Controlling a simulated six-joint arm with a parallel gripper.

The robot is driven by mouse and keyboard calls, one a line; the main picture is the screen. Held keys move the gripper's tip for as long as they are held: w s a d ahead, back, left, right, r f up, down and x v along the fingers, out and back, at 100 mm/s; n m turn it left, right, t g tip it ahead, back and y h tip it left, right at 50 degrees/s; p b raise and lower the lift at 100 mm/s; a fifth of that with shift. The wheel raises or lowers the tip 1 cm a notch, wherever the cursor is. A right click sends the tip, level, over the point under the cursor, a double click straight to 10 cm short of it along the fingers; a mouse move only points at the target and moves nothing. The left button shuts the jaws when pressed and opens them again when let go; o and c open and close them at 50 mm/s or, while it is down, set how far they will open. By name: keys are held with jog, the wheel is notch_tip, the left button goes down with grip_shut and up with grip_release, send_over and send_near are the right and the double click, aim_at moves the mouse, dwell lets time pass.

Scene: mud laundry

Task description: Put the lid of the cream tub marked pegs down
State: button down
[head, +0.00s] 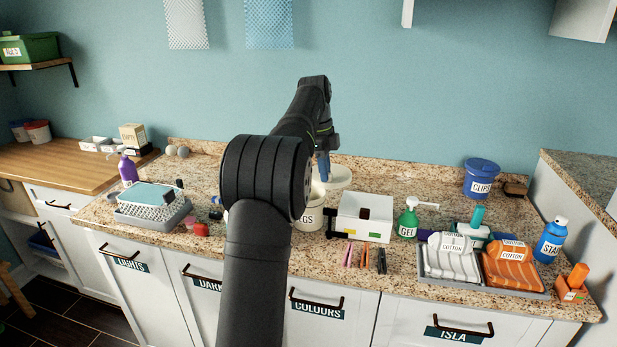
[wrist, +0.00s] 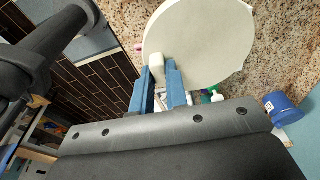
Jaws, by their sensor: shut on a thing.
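The cream lid (head: 338,177) is held by my gripper (head: 322,168) behind and above the cream tub (head: 308,217), whose label reads partly "EGS". In the wrist view the lid (wrist: 205,40) is a large round disc. The blue fingers of my gripper (wrist: 158,70) are shut on its small cream knob. I cannot tell whether the lid touches the counter. My arm hides the left part of the tub and much of its opening.
The granite counter (head: 385,185) has free room at the back, right of the lid. A white box (head: 362,217) stands right of the tub, with coloured pegs (head: 364,257) before it.

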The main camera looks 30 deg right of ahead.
jog(key=s+d+r, duration=0.1)
jog(key=s+r, duration=0.1)
jog(key=s, duration=0.1)
jog(key=s+a+f, duration=0.7)
jog(key=s+f, duration=0.4)
jog(key=shift+n, duration=0.4)
jog(key=w+a+f, duration=0.1)
jog(key=w+f, duration=0.1)
jog(key=w, duration=0.1)
jog(key=w+a+f, duration=0.2)
jog(key=w, duration=0.1)
jog(key=w+a+f, duration=0.1)
jog(key=w+f, duration=0.1)
jog(key=w, duration=0.1)
jog(key=shift+w+a+f, duration=0.25)
jog(key=shift+w+a, duration=0.15)
jog(key=shift+f, duration=2.05)
jog(key=c, duration=1.8)
grip_release()
jog(key=shift+f, duration=0.15)
jog(key=shift+c, duration=0.2)
jog(key=o, duration=0.4)
